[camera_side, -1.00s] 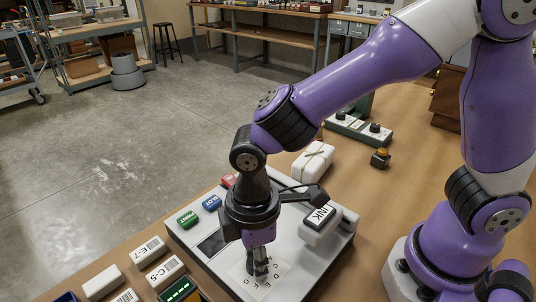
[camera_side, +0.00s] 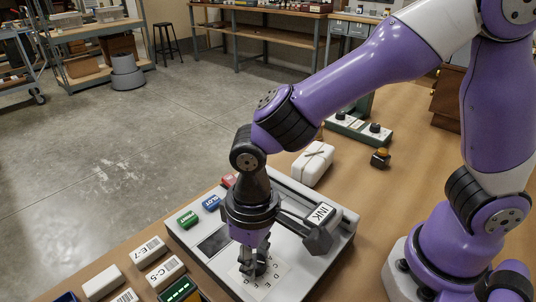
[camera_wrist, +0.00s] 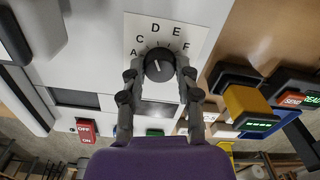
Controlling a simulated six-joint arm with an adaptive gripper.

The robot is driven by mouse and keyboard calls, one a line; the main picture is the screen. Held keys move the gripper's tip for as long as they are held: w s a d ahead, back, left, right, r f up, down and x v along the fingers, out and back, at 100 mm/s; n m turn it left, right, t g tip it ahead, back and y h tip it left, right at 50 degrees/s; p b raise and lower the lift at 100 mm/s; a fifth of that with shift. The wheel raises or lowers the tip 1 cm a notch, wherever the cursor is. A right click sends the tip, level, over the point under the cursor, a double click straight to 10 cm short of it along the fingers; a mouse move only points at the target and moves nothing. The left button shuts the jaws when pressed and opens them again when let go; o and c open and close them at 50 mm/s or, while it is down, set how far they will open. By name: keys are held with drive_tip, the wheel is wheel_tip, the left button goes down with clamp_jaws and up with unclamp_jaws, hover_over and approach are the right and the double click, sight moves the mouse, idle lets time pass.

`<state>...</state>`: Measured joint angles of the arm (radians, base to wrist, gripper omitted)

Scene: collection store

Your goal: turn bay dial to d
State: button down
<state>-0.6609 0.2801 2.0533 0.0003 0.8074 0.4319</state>
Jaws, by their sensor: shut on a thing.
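The bay dial (camera_wrist: 159,65) is a round black knob with a white line on a white plate (camera_wrist: 192,32) lettered A, C, D, E and F. In the wrist view, the line slants from upper left to lower right; I cannot tell which end points. My gripper (camera_wrist: 160,72) has its two fingers on either side of the knob and is shut on it. In the side view my gripper (camera_side: 254,266) reaches down onto the lettered plate (camera_side: 277,272) on the light grey machine (camera_side: 310,262); the knob is hidden there by the fingers.
Green PRINT (camera_side: 187,220) and blue PLOT (camera_side: 211,203) blocks sit along the machine's left edge. A block marked INK (camera_side: 322,212) is at its right. White labelled boxes (camera_side: 165,270) lie at left. A tied white parcel (camera_side: 313,164) stands behind.

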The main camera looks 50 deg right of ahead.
sight(257, 260)
drive_tip(key=shift+f+m, duration=0.1)
drive_tip(key=shift+m, duration=0.7)
drive_tip(key=c, duration=0.6)
unclamp_jaws()
drive_tip(key=shift+o, duration=0.2)
wheel_tip(257, 260, up, 12)
drive_tip(key=shift+d, duration=0.1)
